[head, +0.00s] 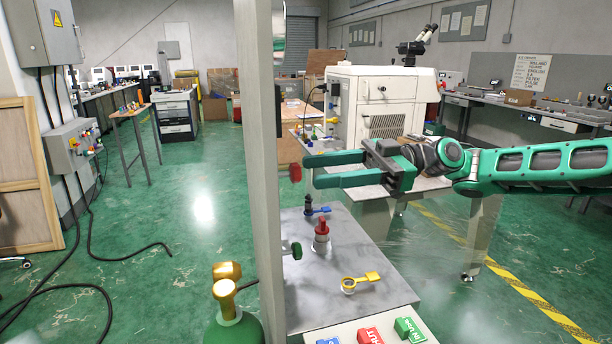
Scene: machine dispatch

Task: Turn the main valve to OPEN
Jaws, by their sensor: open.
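A grey metal bench (345,253) bears several valve-like fittings; no label shows which is the main valve. A yellow lever fitting (363,281) sits near its front, its handle pointing right. A red-capped fitting (321,228) stands upright behind it. A fitting with a blue lever (317,211) is farther back, its lever also pointing right. A dark green knob (296,250) sits at the post's edge. My gripper (312,171) is open, its green fingers pointing left, above the bench's far end in the picture. It appears empty and apart from the fittings.
A grey upright post (262,130) stands left of the bench. A green cylinder with a brass top (226,300) is at its foot. A white machine (380,100) stands behind; floor at left is mostly clear.

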